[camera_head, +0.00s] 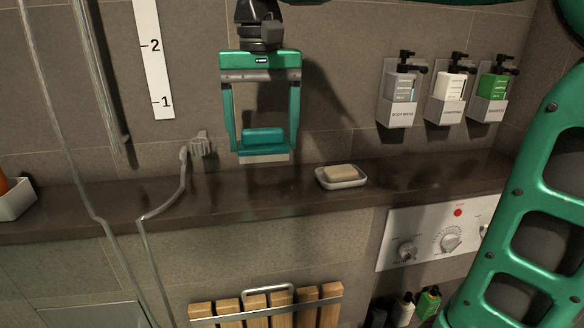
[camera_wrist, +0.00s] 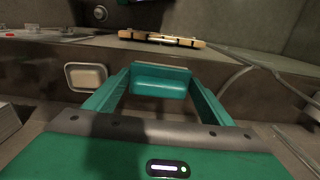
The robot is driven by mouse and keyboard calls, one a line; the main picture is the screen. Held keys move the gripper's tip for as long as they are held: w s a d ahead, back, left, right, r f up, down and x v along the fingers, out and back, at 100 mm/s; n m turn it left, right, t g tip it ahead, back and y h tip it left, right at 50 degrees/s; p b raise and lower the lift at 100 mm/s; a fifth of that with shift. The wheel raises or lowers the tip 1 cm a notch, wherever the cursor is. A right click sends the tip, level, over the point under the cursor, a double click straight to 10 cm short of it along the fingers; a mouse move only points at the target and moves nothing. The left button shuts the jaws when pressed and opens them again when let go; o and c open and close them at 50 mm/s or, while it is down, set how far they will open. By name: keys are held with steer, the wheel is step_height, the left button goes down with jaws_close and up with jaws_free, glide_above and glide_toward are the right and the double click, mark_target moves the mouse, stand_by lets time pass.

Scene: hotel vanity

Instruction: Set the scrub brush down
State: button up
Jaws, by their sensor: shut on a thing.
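My gripper (camera_head: 263,143) points down in front of the tiled wall, over the dark stone ledge (camera_head: 240,200). Its two fingers are shut on the scrub brush (camera_head: 263,136), a teal block with a pale strip along its lower edge. In the wrist view the brush (camera_wrist: 160,82) spans the space between the fingertips. The brush appears above the ledge, left of the soap dish; the exact gap below it is hard to tell.
A white dish (camera_head: 342,182) with a soap bar (camera_head: 341,172) stands on the ledge. A shower hose (camera_head: 165,207) crosses the ledge at left. A white tray (camera_head: 14,200) stands far left. Wall dispensers (camera_head: 452,91) hang at right. A wooden slatted seat (camera_head: 268,308) is below.

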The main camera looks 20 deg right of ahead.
steer(key=shift+w+d+f, duration=0.35)
steer(key=shift+f, duration=0.2)
steer(key=w+d+f, duration=0.1)
steer(key=d+f, duration=0.1)
steer(key=w+d+f, duration=0.1)
steer(key=w+d, duration=0.1)
steer(key=d, duration=0.1)
steer(key=w+d+f, duration=0.1)
steer(key=d+f, duration=0.1)
steer(key=shift+w+d+f, duration=0.25)
steer(key=shift+w+f, duration=0.1)
steer(key=shift+w, duration=0.05)
steer(key=shift+f, duration=2)
steer(key=shift+f, duration=0.1)
steer(key=o, duration=1)
steer(key=shift+o, duration=0.2)
